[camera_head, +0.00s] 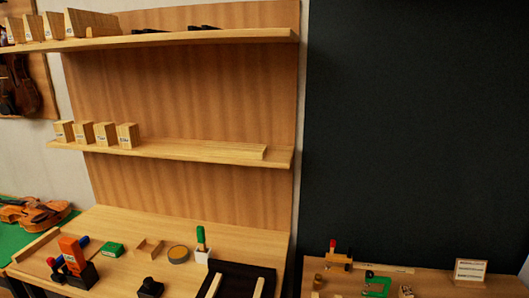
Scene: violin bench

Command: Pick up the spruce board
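I cannot tell for certain which piece is the spruce board, as the labels are too small to read. Pale labelled wooden boards (92,22) stand on the upper shelf at the left. Small labelled wooden blocks (128,135) stand in a row on the left of the middle shelf. A long, flat pale board (205,148) lies on the middle shelf to the right of those blocks. Neither of my grippers shows in the head view.
The workbench (130,222) below holds a green box (111,249), a round tin (178,254), a green-handled tool (200,238) and a black tray (236,270). A violin (35,213) lies at far left. A lower right table holds a green clamp (377,284) and a white sign (470,270).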

